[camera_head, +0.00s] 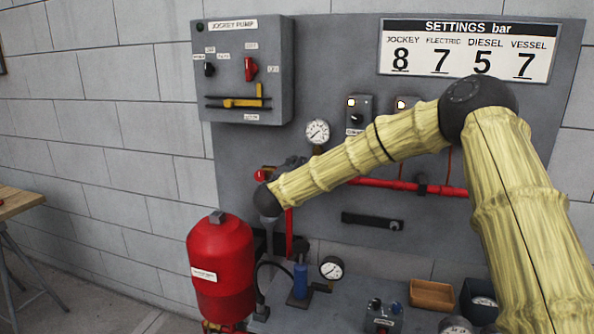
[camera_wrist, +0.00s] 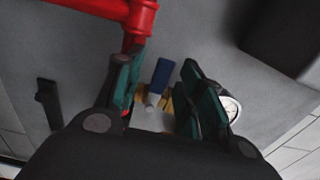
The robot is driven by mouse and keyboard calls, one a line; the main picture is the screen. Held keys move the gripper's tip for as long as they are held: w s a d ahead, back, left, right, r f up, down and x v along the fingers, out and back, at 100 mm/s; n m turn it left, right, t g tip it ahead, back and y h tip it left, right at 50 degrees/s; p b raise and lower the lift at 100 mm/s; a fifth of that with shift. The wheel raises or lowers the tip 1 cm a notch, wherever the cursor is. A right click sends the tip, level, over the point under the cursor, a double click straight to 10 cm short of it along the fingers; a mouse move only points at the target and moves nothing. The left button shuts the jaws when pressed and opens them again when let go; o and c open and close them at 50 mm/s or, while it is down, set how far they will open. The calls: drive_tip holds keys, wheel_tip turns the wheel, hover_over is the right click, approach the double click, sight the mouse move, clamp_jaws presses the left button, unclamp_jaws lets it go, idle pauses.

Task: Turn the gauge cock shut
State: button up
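The gauge cock shows in the wrist view as a blue lever (camera_wrist: 161,74) on a pale hub, with a brass-coloured body (camera_wrist: 168,103) beneath. The lever points toward the top of that picture. My gripper (camera_wrist: 160,82) is open, with one green-padded finger on each side of the lever. I see gaps beside the lever; it is not clamped. The cock's white dial gauge (camera_wrist: 230,106) is partly behind the right finger; it also shows in the head view (camera_head: 317,132). In the head view my arm mostly hides the cock and gripper.
A red pipe (camera_wrist: 100,8) runs close to the left finger. A dark box (camera_wrist: 275,35) stands at the upper right of the wrist view. The jockey pump panel (camera_head: 245,70), a red vessel (camera_head: 220,260) and a black bar (camera_head: 372,220) surround the area in the head view.

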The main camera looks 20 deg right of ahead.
drive_tip(key=v, duration=1.2)
drive_tip(key=shift+f, duration=0.1)
